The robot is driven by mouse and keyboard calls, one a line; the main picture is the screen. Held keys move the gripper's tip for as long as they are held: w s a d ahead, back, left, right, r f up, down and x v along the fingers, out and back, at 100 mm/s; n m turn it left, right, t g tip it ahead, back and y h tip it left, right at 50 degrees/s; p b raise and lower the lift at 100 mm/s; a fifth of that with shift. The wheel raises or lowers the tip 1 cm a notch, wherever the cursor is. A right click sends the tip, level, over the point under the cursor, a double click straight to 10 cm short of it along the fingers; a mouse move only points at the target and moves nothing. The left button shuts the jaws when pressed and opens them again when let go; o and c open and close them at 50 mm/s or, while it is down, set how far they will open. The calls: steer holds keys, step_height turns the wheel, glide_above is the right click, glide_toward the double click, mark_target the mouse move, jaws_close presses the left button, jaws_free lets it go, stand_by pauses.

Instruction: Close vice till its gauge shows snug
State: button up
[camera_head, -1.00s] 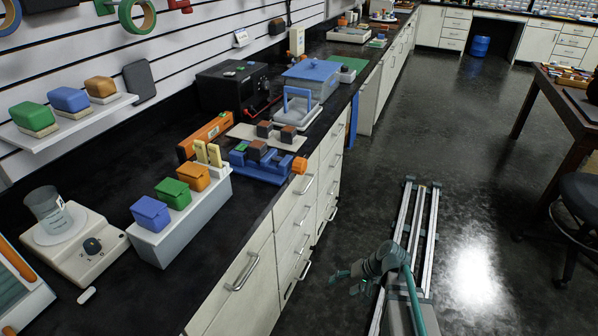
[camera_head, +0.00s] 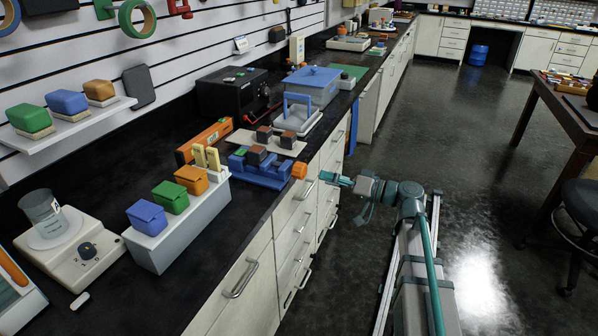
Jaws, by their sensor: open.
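A blue vice (camera_head: 258,174) sits near the front edge of the black bench. Its round orange knob (camera_head: 299,171) sticks out past the edge toward the aisle. A dark brown block (camera_head: 257,154) sits at the vice; whether the jaws touch it I cannot tell. No gauge reading is legible; an orange bar-shaped device (camera_head: 206,139) with a small light display lies behind the vice. My gripper (camera_head: 324,177) is a little right of the knob, at about its height in the picture, pointing at it and apparently apart from it. It is open and looks empty; its fingers are small.
A pale board (camera_head: 243,139) with two dark blocks lies just behind the vice. A white stand (camera_head: 168,240) with blue, green and orange boxes is to its left. A blue-handled press-like frame (camera_head: 297,113) stands behind.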

mark_target(305, 173)
steer(key=p+x, duration=0.1)
steer(key=x, duration=0.8)
steer(key=shift+a, duration=0.2)
steer(key=shift+c, duration=0.3)
steer(key=c, duration=1.1)
steer(key=shift+m, duration=0.8)
steer(key=o, duration=1.2)
steer(key=shift+c, duration=0.2)
steer(key=shift+d, duration=0.1)
steer(key=v, duration=1.2)
steer(key=shift+w, duration=0.1)
